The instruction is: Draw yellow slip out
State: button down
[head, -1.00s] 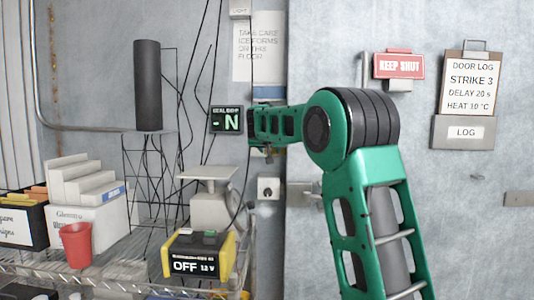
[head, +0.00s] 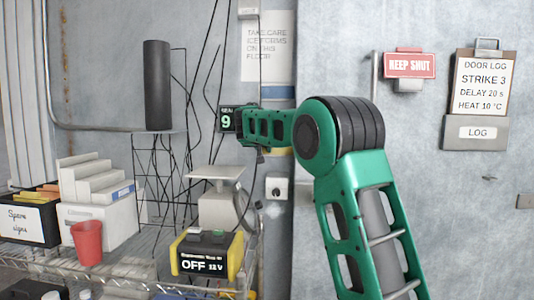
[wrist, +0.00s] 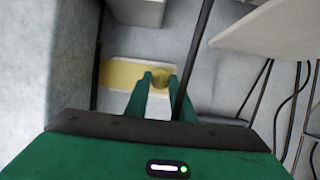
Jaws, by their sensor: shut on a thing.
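My gripper (wrist: 160,86) is at the end of the green arm and reaches to the wall by the door frame. In the wrist view its two green fingers are close together, with the yellow slip (wrist: 161,77) between the tips. Only a small, darker yellow part of the slip shows there. A pale sheet with a yellow band (wrist: 122,74) lies behind the fingers and runs out to the left. In the head view my gripper (head: 243,124) covers the slip.
A small black display (head: 226,120) is partly covered by my gripper. A thin dark cable passes close to the fingers. A scale (head: 218,208), a yellow-black OFF 12 V box (head: 205,254), a red cup (head: 87,243) and a black cylinder (head: 157,85) stand at left. The door surface at right is open.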

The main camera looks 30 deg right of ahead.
jog(key=c, duration=1.5)
grip_release()
jog(key=shift+s, duration=0.1)
jog(key=v, duration=1)
jog(key=shift+s+a+r, duration=0.1)
jog(key=shift+a, duration=0.1)
